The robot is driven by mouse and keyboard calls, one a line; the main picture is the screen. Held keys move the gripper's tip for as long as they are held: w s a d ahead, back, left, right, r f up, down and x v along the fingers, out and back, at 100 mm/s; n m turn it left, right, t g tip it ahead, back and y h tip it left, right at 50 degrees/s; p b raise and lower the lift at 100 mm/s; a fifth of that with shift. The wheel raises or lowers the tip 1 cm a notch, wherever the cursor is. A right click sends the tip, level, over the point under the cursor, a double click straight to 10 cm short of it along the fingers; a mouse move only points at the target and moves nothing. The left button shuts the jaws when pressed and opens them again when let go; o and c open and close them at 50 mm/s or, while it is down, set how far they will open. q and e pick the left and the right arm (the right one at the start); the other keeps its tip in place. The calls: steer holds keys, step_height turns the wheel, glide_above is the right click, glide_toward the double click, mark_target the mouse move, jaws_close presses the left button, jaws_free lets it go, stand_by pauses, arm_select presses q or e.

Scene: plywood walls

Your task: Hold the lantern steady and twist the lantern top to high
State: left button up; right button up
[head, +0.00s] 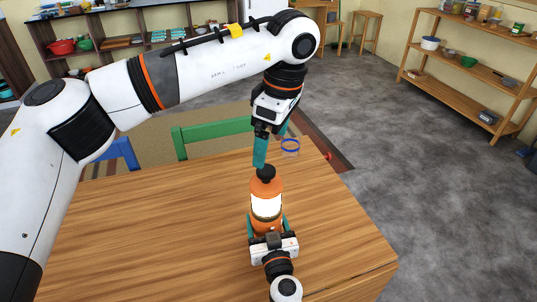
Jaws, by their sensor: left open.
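The orange lantern (266,206) stands upright on the wooden table, with a pale lit band around its middle. Its dark lantern top (266,173) is a round knob on a narrow neck. My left gripper (271,150) hangs from above, open, with its teal fingers pointing down. One fingertip is just above and slightly left of the lantern top; whether it touches cannot be told. My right gripper (267,226) comes from the near side, with one teal finger on each side of the lantern's lower body, closed on it. The lantern's base is hidden by this gripper.
The table (150,225) is mostly bare to the left and right. A green chair (205,134) and a blue chair (122,152) stand behind the table.

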arm_select(q)
steer(key=shift+r, duration=0.5)
steer(key=shift+d, duration=0.1)
arm_select(e)
steer(key=o, duration=1.4)
steer(key=v, duration=1.2)
arm_select(q)
steer(key=shift+f, duration=0.1)
arm_select(e)
steer(key=shift+s+f, duration=0.1)
